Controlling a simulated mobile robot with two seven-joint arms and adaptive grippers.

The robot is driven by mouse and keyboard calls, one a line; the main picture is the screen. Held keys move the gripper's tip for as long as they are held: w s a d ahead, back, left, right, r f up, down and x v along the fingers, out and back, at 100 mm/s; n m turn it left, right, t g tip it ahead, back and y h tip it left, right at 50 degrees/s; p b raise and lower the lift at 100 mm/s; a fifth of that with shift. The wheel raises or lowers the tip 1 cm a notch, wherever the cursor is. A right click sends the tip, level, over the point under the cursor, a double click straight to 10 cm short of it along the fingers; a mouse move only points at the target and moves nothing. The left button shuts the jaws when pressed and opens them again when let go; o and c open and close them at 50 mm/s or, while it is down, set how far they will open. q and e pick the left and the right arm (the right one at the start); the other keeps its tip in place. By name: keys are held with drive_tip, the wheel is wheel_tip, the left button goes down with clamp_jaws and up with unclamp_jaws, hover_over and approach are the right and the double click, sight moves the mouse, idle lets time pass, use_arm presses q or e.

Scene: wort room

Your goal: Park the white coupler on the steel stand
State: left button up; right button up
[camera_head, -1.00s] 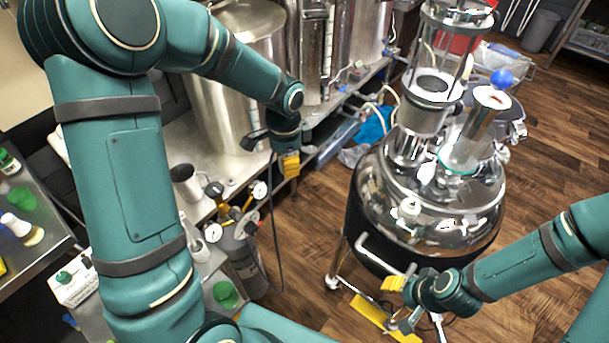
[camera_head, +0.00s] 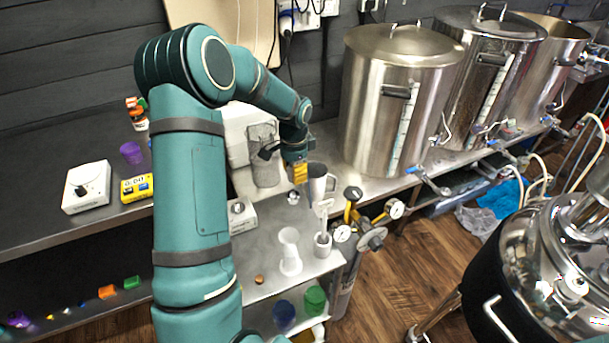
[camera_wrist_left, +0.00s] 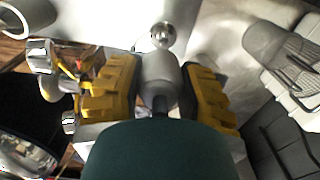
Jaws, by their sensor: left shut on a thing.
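My left gripper (camera_head: 298,172) hangs over the steel side table (camera_head: 268,205), pointing down. In the left wrist view, its yellow fingers (camera_wrist_left: 160,88) are shut on a pale, rounded piece (camera_wrist_left: 160,72), which looks like the white coupler. In the head view the fingers mostly hide that piece. A small shiny knob-like piece (camera_head: 293,197) stands on the table just below the gripper; it also shows in the left wrist view (camera_wrist_left: 162,36). I cannot tell whether it is the steel stand. My right gripper is out of view.
A white hourglass-shaped holder (camera_head: 289,252) and a white cup-like holder (camera_head: 323,243) are in front. Gauges (camera_head: 396,209) and large steel kettles (camera_head: 395,105) stand to the right. A white scale-like box (camera_head: 87,187) is left.

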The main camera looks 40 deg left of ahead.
use_arm(q)
drive_tip(key=shift+s+a+f, duration=0.1)
drive_tip(key=shift+a+f, duration=0.1)
drive_tip(key=shift+a, duration=0.1)
drive_tip(key=shift+f+b, duration=2.15)
drive_tip(key=shift+f, duration=0.65)
drive_tip(key=shift+f, duration=0.6)
drive_tip(key=o, duration=0.8)
drive_tip(key=shift+r, duration=0.15)
